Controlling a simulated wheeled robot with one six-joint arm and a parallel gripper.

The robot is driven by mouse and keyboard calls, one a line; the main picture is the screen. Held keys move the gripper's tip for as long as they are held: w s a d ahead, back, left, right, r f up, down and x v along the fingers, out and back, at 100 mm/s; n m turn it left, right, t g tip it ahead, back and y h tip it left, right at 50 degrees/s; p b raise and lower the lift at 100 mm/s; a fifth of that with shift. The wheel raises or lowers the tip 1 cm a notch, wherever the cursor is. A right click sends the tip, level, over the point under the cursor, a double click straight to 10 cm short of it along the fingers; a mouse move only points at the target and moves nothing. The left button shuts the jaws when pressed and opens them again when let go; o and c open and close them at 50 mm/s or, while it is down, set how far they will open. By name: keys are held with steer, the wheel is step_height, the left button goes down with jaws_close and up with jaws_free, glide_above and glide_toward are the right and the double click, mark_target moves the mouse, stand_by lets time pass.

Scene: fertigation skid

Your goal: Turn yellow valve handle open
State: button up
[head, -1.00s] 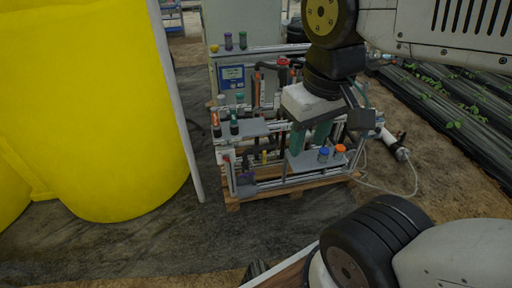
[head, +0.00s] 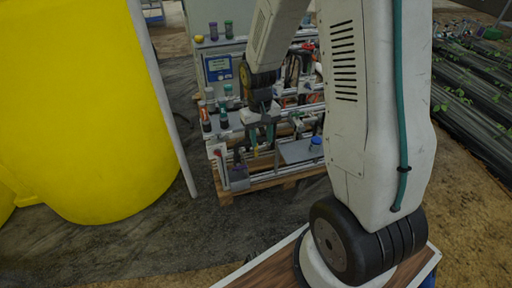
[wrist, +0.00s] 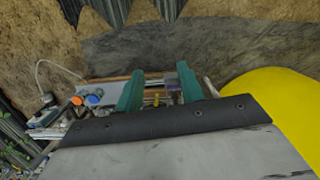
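A small yellow piece, which looks like the valve handle (wrist: 156,100), shows between my fingers in the wrist view, low near the gripper body. I cannot tell its angle or whether anything touches it. My gripper (wrist: 160,78) has two green fingers set apart, with a gap between them. In the head view my gripper (head: 262,138) points down over the front of the skid (head: 262,181).
A large yellow tank (head: 85,110) stands left of the skid. Blue (wrist: 92,100) and orange (wrist: 77,101) caps sit beside my fingers in the wrist view. A grey control box with a blue display (head: 218,68) stands behind. Open floor lies in front of the skid.

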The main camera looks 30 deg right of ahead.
steer(key=w+d+f+t, duration=0.15)
steer(key=w+f, duration=0.25)
steer(key=f, duration=0.6)
steer(key=w+d+f+t, duration=0.1)
steer(key=w+d+f, duration=0.2)
steer(key=f, duration=0.6)
steer(key=m+t+h, duration=0.1)
steer(key=t+h, duration=0.4)
steer(key=t, duration=1.2)
glide_above(256, 156)
steer(key=shift+g, duration=0.25)
steer(key=f, duration=1.3)
steer(key=shift+w+d+f, duration=0.25)
steer(key=shift+w+f, duration=0.05)
jaws_close()
